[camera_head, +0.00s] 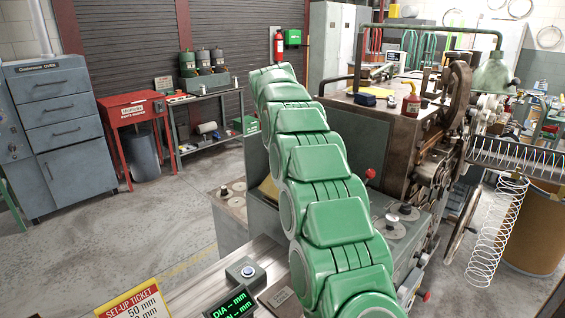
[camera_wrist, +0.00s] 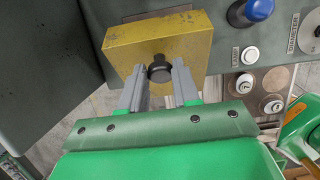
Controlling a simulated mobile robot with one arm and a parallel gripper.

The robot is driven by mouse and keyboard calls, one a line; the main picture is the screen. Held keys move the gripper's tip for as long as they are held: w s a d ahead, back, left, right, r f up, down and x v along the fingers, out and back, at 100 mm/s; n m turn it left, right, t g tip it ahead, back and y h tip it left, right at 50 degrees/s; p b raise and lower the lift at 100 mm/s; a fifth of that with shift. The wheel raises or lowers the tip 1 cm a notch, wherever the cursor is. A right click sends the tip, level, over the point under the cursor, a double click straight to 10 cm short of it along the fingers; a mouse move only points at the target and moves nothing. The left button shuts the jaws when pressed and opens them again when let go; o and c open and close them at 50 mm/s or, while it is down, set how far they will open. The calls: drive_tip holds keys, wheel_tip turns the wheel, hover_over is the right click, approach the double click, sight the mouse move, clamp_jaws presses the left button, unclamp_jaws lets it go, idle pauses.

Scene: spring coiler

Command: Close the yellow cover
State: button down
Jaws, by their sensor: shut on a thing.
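The yellow cover (camera_wrist: 122,47) fills the upper middle of the wrist view, a worn box-like piece with a black knob (camera_wrist: 158,70) on its face. My gripper (camera_wrist: 159,75) has its two grey fingers on either side of the knob and is shut on it. In the head view a small part of the yellow cover (camera_head: 268,190) shows at the left of my green arm, which hides the rest and the gripper. I cannot tell how far open the cover is.
In the wrist view a blue button (camera_wrist: 258,9), a white button marked LAMP (camera_wrist: 250,55) and several knobs sit right of the cover. In the head view, the coiler machine (camera_head: 385,130) stands behind my arm, with a hanging spring (camera_head: 497,230) at right. Floor at left is clear.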

drive_tip(key=shift+w+d+f, duration=0.15)
drive_tip(key=shift+w+f, duration=0.05)
drive_tip(key=shift+w, duration=0.05)
drive_tip(key=shift+d+g, duration=0.1)
drive_tip(key=shift+g, duration=0.2)
drive_tip(key=c, duration=0.8)
unclamp_jaws()
drive_tip(key=shift+y, duration=0.3)
drive_tip(key=shift+r, duration=0.1)
drive_tip(key=shift+r, duration=1.4)
drive_tip(key=shift+s+d+r, duration=0.35)
drive_tip(key=shift+s+r, duration=1.3)
drive_tip(key=shift+s, duration=0.65)
drive_tip(key=shift+s+d+r, duration=0.4)
drive_tip(key=shift+s+r, duration=1.3)
drive_tip(key=shift+s, duration=0.6)
drive_tip(key=shift+s+d+r, duration=0.35)
drive_tip(key=shift+s+r, duration=1.3)
drive_tip(key=shift+s, duration=0.65)
